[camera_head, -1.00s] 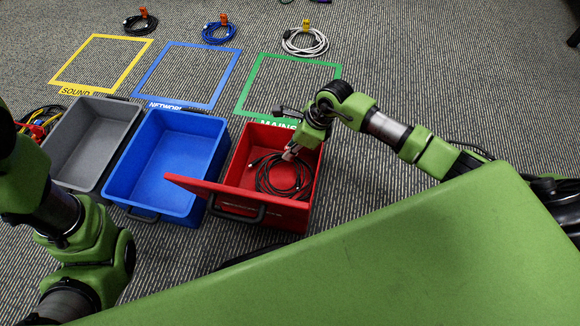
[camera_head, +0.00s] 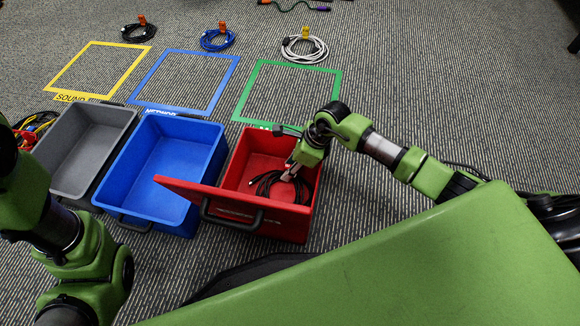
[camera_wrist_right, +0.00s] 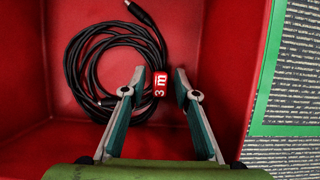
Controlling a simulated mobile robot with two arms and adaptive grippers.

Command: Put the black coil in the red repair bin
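The black coil (camera_head: 267,184) lies inside the red repair bin (camera_head: 231,209), low in its interior. The coil (camera_wrist_right: 78,72) shows in the right wrist view as loose loops with a red "3 m" tag (camera_wrist_right: 159,84). My right gripper (camera_head: 287,177) reaches down into the bin at the coil's right side. In the right wrist view its fingers (camera_wrist_right: 160,82) stand apart, with the tag between them and a gap on both sides. My left arm shows at the left edge; its gripper is out of view.
A blue bin (camera_head: 113,188) and a grey bin (camera_head: 128,128) stand left of the red bin. Colourful cables (camera_head: 34,124) lie at the far left. Black, blue and white coils lie beyond the yellow, blue and green floor frames. The red bin's front panel leans outward.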

